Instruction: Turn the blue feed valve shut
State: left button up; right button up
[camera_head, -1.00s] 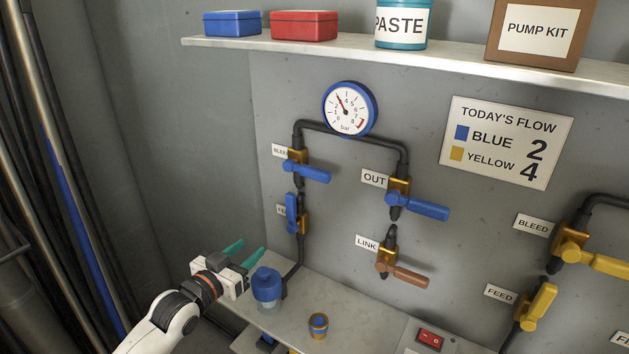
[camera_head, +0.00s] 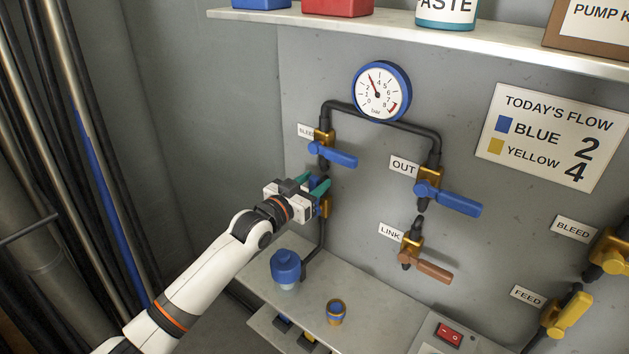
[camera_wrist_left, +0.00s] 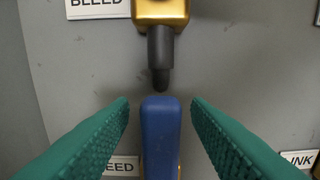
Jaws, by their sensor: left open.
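The blue feed valve has a blue lever handle, seen in the left wrist view (camera_wrist_left: 160,135), standing upright in line with the pipe. In the head view its brass body (camera_head: 325,206) shows below my gripper, which hides most of the handle. My left gripper (camera_head: 314,184) is open at the valve. In the left wrist view its teal fingers (camera_wrist_left: 160,128) lie one on each side of the handle, with a visible gap on both sides. The FEED label is partly covered by the left finger. My right gripper is not in view.
Close above is the blue bleed valve (camera_head: 332,154), its lever slanting sideways. The blue out valve (camera_head: 447,198) and brown link valve (camera_head: 428,264) are to the right. A blue-rimmed gauge (camera_head: 381,92) reads about 3.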

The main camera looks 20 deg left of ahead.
pick_arm(q)
jog(key=shift+w+d, duration=0.2)
jog(key=shift+w, duration=0.2)
jog(key=shift+c, duration=0.4)
grip_shut()
